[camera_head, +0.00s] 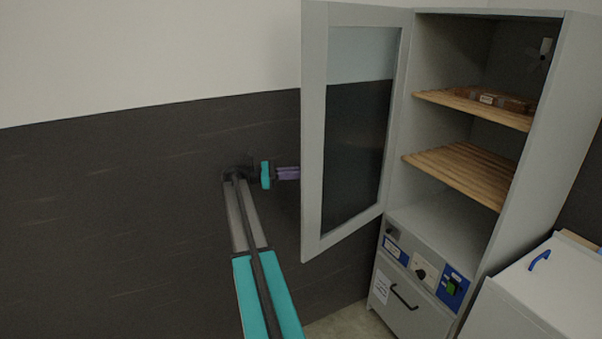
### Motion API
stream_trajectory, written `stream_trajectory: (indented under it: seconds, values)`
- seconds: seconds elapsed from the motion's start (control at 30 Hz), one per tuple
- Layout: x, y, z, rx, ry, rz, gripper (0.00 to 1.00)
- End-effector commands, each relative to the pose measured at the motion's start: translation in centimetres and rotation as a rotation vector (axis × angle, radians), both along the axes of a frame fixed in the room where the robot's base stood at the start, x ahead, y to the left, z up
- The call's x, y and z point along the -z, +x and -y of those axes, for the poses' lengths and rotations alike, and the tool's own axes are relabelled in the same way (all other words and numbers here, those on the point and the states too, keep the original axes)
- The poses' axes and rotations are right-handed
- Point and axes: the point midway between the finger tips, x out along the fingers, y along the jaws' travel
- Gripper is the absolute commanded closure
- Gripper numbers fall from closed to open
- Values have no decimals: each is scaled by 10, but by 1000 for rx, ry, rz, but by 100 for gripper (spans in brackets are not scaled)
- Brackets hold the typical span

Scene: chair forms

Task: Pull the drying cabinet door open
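The drying cabinet (575,75) is a tall light-grey cabinet at the right. Its door (313,130), a grey frame with a glass pane, hangs wide open to the left, showing the inside. My arm comes up from the bottom with grey and teal links. My gripper (297,173) is at the door's left edge, on its outer side. Its fingertips are hidden behind the door, so I cannot see whether it touches a handle or is open or shut. No door handle shows.
Inside are two slatted wooden shelves (460,172), with a brownish object (494,99) on the upper one. Below are a control panel (422,268) and a drawer with a black handle (404,297). A white unit with a blue handle (539,260) stands at the lower right.

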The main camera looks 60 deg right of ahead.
Motion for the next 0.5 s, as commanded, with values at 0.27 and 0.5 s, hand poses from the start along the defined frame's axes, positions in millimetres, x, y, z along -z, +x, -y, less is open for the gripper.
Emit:
stream_trajectory:
  seconds: [0.27,0.5]
  values:
    - [-1,4,-2,-7,-2,-1,100]
    - [-1,8,-5,-12,-2,-1,69]
